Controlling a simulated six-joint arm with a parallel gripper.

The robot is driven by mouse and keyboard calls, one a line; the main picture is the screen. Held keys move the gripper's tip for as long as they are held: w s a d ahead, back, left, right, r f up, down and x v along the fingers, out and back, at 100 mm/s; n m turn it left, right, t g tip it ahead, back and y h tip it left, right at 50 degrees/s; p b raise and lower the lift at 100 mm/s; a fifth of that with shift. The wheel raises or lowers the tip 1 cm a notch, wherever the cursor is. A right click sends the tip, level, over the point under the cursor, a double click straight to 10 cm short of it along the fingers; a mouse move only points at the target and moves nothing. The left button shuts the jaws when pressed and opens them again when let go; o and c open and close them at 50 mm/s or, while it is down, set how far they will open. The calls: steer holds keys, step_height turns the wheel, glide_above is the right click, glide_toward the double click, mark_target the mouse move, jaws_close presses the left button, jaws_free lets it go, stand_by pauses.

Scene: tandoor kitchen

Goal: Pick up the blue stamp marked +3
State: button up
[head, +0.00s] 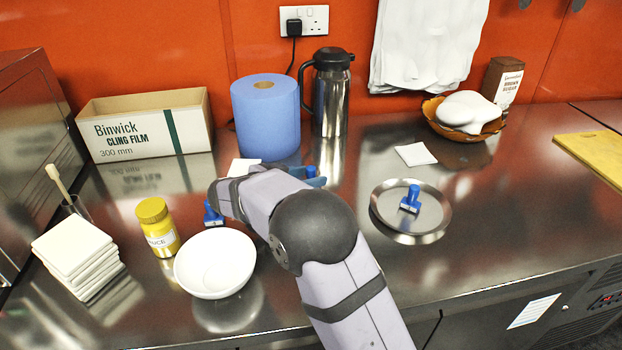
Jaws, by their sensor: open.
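Several small blue pieces show in the head view. One blue stamp (410,199) stands upright in the round steel tray on the right, with a pale label on its base. Another blue stamp (212,214) stands on the counter at the left, beside the end of my arm and partly covered by it. A third blue piece (316,181) lies behind my arm, partly hidden, and I cannot tell its full shape. No marking can be read on any of them. My gripper's fingers cannot be made out; my arm's own links hide that area.
The steel tray (437,231) sits on the steel counter. A white bowl (215,264), yellow jar (158,228) and stacked tiles (76,252) are at the left. A blue paper roll (265,117) and flask (331,95) stand behind. Counter around the tray is mostly clear.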

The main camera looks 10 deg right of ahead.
mark_target(311, 167)
steer(key=shift+w+d+f, duration=0.25)
steer(key=shift+w+d, duration=0.15)
steer(key=shift+d, duration=0.1)
jaws_close()
steer(key=shift+r, duration=0.1)
step_height(311, 167, up, 10)
steer(key=shift+f+b, duration=0.1)
steer(key=shift+b, duration=0.4)
